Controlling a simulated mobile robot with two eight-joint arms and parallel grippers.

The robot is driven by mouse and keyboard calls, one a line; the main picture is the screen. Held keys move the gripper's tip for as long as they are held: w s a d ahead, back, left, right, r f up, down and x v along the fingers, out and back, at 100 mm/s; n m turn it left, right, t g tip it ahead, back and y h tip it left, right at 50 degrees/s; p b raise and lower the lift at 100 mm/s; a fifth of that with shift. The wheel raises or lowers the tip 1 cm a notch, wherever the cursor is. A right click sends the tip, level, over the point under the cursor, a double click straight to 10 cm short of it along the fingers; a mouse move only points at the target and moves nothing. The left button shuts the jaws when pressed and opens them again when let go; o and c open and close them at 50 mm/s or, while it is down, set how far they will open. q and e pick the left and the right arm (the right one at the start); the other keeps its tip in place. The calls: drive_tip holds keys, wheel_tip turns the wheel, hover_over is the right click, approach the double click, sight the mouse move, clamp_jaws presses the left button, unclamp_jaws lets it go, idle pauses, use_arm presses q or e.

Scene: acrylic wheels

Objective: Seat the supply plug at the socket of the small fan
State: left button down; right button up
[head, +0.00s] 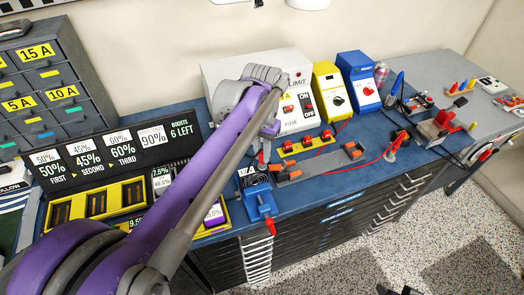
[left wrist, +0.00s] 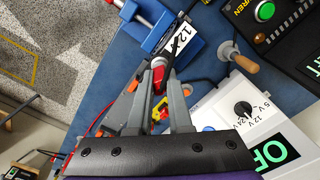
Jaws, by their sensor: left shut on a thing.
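The small fan (head: 255,182), a dark grilled unit, stands at the blue vise (head: 262,207) near the bench's front edge, with a white "12" label beside it. In the left wrist view the label (left wrist: 180,40) is just ahead of the fingertips, next to the blue vise body (left wrist: 148,28). My left gripper (left wrist: 158,70) is shut on the red supply plug (left wrist: 158,62), close to the label. Whether the plug touches the socket cannot be told. In the head view my left gripper (head: 264,152) is above the fan, mostly hidden behind my arm.
A white supply box (head: 293,115), a yellow box (head: 330,92) and a blue box (head: 358,80) stand behind. A grey tray with orange clips (head: 320,166) lies to the right. A wooden-handled tool (left wrist: 240,58) stands near the gripper. Dark tips (head: 395,290) at the bottom edge may be my right gripper.

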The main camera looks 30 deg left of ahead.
use_arm(q)
drive_tip(key=shift+f, duration=0.4)
drive_tip(key=c, duration=0.8)
unclamp_jaws()
drive_tip(key=shift+o, duration=0.2)
drive_tip(key=shift+r, duration=0.15)
wheel_tip(320, 180, up, 11)
drive_tip(key=shift+f+p, duration=0.15)
drive_tip(key=shift+p, duration=0.15)
drive_tip(key=s+d+f+t, duration=0.2)
drive_tip(key=s+d+f, duration=0.1)
drive_tip(key=s+f, duration=0.4)
drive_tip(key=s+d+f+t, duration=0.3)
drive_tip(key=s+f, duration=0.4)
drive_tip(key=f, duration=0.6)
drive_tip(key=shift+s+d+t, duration=0.2)
drive_tip(key=shift+d+t, duration=0.1)
drive_tip(key=shift+d, duration=0.1)
